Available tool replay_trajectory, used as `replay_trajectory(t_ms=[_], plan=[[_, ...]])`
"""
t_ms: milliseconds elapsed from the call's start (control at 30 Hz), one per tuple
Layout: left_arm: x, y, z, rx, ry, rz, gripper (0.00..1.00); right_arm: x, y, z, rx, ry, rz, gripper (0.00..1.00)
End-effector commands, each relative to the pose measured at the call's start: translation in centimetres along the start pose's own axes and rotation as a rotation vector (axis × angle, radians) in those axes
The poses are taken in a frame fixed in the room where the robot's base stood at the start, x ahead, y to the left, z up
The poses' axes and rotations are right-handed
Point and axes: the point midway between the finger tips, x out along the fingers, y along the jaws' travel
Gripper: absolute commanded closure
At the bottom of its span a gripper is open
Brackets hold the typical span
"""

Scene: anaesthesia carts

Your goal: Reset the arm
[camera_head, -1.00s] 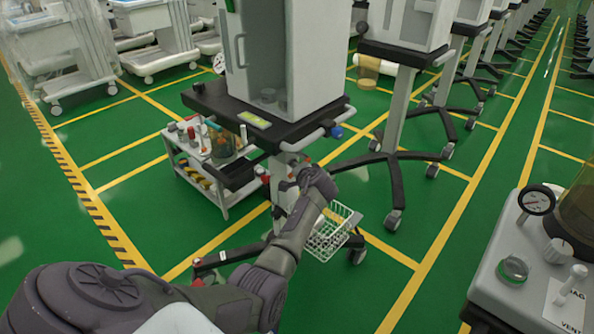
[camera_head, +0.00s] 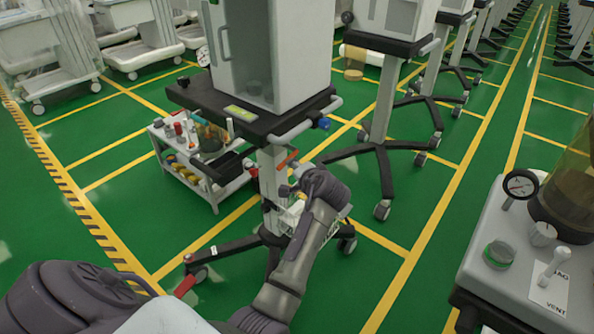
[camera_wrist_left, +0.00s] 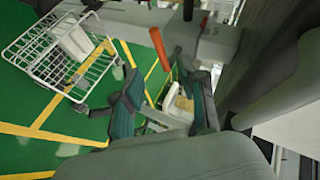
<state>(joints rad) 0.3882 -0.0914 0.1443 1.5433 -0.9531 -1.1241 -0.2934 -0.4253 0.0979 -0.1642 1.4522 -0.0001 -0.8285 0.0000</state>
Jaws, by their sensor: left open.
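My left arm reaches up from the bottom left of the head view to the column (camera_head: 270,185) of the nearest cart. My left gripper (camera_head: 285,190) is at that column, small and partly hidden by my wrist. In the left wrist view its two dark teal fingers (camera_wrist_left: 166,104) stand apart with nothing between them. An orange-red handle (camera_wrist_left: 159,48) is just beyond the fingertips, apart from them. The handle also shows in the head view (camera_head: 287,159). A white wire basket (camera_wrist_left: 60,55) hangs to the left in the wrist view. My right gripper is not in view.
The cart's dark shelf (camera_head: 250,112) overhangs my gripper. A low trolley (camera_head: 205,165) with bottles stands behind it at left. A machine with a gauge (camera_head: 520,185) is at right. Green floor (camera_head: 375,270) is open between.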

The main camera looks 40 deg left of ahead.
Motion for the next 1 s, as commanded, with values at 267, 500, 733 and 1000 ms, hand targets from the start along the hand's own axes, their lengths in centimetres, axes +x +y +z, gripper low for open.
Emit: replay_trajectory(t_ms=[267,500,733,1000], plan=[[0.0,0.0,0.0,0.000,0.000,0.000,0.59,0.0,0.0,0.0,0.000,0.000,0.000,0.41],[0.1,0.4,0.2,0.002,0.001,0.006,0.59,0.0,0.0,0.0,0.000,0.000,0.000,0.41],[0.5,9.2,5.0,0.036,0.022,0.173,0.59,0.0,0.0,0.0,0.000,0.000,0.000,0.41],[-3.0,25.1,17.9,0.033,-0.018,0.539,0.59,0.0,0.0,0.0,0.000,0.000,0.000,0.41]])
